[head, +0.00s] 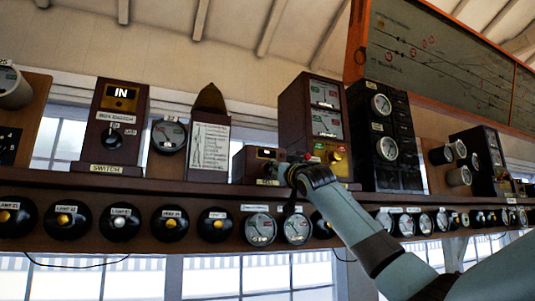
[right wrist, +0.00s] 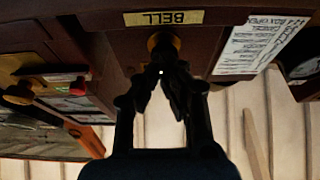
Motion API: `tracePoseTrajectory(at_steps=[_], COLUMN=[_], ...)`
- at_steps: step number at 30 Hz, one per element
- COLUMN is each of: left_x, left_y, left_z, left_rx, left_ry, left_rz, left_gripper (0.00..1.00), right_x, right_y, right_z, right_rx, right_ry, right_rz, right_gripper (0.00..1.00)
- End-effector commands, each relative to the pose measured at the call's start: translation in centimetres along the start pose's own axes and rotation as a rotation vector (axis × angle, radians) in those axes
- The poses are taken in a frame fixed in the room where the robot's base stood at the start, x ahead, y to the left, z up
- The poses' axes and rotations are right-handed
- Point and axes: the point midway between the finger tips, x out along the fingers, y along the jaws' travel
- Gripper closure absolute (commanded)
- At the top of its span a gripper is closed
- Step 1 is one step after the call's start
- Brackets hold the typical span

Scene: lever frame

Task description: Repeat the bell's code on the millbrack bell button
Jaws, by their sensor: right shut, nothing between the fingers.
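The bell box (head: 240,166) is a small dark wooden case on the shelf in the head view, with a label below its front. In the right wrist view, upside down, its yellow BELL label (right wrist: 163,18) shows above a round brass button (right wrist: 162,40). My right gripper (head: 286,173) is at the right front of the box. In the right wrist view the gripper (right wrist: 165,72) is shut and empty, its fingertips right at the button and partly covering it. I cannot tell if they touch it. My left gripper is not in view.
A tall wooden instrument (head: 296,110) with two dials stands right of the bell box; its brass knob (head: 336,157) is close to my right gripper. A written code card (head: 210,147) stands to the left. Round lamp indicators and dials line the shelf front (head: 150,190).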

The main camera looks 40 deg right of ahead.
Motion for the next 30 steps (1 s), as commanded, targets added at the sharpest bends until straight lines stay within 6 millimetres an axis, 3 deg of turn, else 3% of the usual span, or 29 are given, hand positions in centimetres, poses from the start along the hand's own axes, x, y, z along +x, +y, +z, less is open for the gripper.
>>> tracePoseTrajectory(at_steps=[7, 30], left_x=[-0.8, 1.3], left_y=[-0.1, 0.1], left_z=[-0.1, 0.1], left_rx=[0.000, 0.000], left_ry=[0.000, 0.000], left_rz=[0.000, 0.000], left_gripper=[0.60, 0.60], right_x=[0.9, -1.5], right_y=[0.0, 0.0], right_z=[0.2, -0.4], right_rx=[0.001, -0.001], right_ry=[0.001, 0.002], right_rz=[0.000, 0.000], right_gripper=[1.00, 1.00])
